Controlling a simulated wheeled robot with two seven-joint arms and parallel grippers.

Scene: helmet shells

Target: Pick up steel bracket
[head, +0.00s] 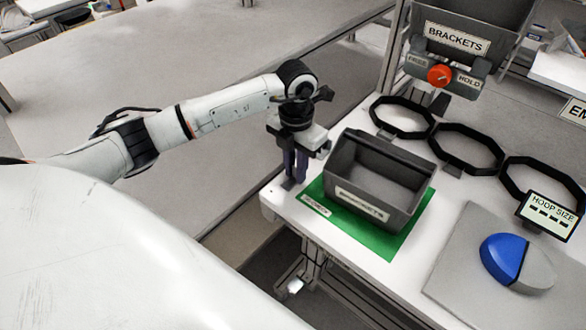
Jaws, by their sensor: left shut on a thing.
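My left gripper (291,181) points down at the left side of a dark grey bin labelled BRACKETS (372,206). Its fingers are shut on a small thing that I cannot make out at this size. I cannot clearly make out a steel bracket anywhere. My right gripper is not in view.
A second BRACKETS bin (480,22) is mounted above a red FREE/HOLD knob (440,75). A blue and grey helmet shell (517,262) rests on a grey pad (455,270) at the right. The white table's edge is near my gripper.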

